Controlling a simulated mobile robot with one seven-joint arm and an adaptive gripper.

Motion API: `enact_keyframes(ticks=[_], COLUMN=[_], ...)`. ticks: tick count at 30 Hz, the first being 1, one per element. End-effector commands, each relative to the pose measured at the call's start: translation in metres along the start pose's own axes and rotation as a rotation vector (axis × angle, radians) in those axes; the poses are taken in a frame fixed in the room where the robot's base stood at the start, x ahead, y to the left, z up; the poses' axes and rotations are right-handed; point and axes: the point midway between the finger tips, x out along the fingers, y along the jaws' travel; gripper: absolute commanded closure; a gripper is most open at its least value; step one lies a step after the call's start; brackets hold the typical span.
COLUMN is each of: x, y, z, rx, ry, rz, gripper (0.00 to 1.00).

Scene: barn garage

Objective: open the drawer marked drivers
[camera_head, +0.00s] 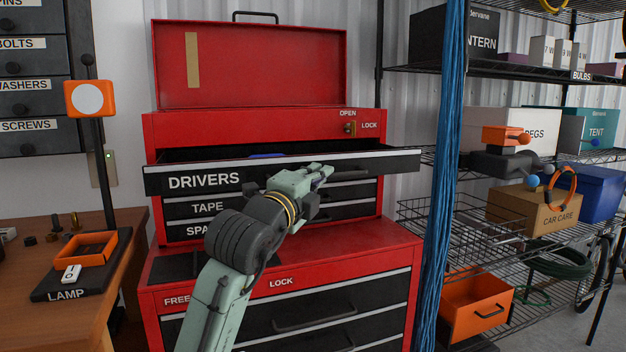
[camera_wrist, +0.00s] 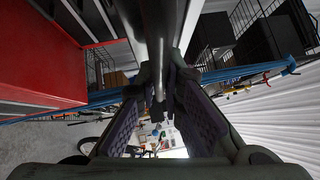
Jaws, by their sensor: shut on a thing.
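The drawer marked DRIVERS (camera_head: 284,173) is the top drawer of the red upper tool chest (camera_head: 250,122). It stands out from the chest, past the drawers below it, and something blue shows inside. My gripper (camera_head: 318,173) is at the front of this drawer, right of its label, and is shut on its handle. In the wrist view the dark handle bar (camera_wrist: 153,35) runs down between the fingers of my gripper (camera_wrist: 160,88).
The TAPE drawer (camera_head: 208,208) and the one below look shut. A red lower cabinet (camera_head: 285,262) stands beneath. A blue cable bundle (camera_head: 452,150) hangs close to the open drawer's right end. A wooden bench (camera_head: 70,310) is at left, wire shelves (camera_head: 440,235) at right.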

Motion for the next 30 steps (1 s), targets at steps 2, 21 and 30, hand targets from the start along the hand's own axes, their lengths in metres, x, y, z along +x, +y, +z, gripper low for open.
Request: enact_keyframes(ticks=[2, 21, 30], x=[-0.0014, -0.0017, -0.0022], y=[0.0009, 0.0000, -0.0003], z=[-0.0009, -0.0014, -0.0015], rx=[0.002, 0.000, 0.000], ry=[-0.001, 0.000, 0.000], rz=[0.003, 0.002, 0.001], gripper=[1.00, 0.72, 0.71])
